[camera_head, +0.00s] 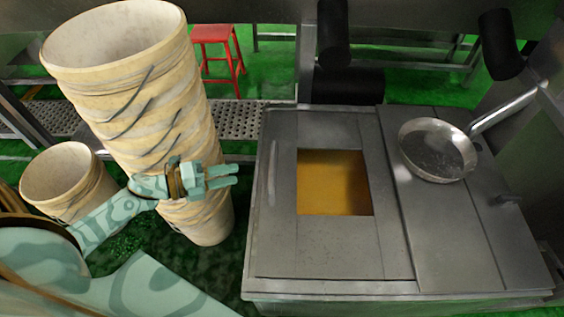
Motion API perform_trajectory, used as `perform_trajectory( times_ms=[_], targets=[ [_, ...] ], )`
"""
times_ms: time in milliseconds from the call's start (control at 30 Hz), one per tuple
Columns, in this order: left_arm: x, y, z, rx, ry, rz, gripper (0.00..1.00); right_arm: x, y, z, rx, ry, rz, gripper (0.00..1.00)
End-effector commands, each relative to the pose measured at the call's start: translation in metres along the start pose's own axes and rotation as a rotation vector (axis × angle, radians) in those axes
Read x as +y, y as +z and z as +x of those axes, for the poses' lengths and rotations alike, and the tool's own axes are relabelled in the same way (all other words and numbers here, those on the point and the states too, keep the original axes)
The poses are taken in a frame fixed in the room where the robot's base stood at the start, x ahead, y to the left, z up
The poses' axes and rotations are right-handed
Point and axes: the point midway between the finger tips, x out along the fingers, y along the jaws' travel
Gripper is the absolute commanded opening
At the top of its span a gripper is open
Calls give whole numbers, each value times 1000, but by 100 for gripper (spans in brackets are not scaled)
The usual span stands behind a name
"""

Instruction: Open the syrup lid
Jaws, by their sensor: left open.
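A metal syrup tank (335,250) stands at the centre right. Its top has a square opening showing amber syrup (325,185). A flat metal lid panel (435,225) covers the right part of the top, with a small handle (508,199) near its right edge. My left gripper (234,175) is open and empty, left of the tank and in front of the tall stack of buckets. Its fingers point right, toward the tank. My right gripper is not in view.
A long-handled round pan (437,150) rests on the right part of the tank top. A tall stack of cream buckets (140,100) and a shorter bucket (65,185) stand left. A red stool (215,45) and perforated metal step (235,120) are behind.

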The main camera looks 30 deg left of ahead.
Motion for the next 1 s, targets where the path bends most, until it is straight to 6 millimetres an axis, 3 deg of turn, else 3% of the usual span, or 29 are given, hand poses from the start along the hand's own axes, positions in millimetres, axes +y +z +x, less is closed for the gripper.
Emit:
perform_trajectory(
  times_ms=[300, 500, 700, 1000],
  targets=[
    [2, 1, 80, -2, -3, -2, 41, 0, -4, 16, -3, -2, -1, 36],
    [2, 1, 122, -3, -1, -2, 41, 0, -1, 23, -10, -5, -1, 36],
    [1, 1, 142, -3, 0, -4, 41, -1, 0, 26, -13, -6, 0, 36],
    [0, 1, 145, -3, 1, -3, 41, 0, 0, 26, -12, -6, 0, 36]
  ],
)
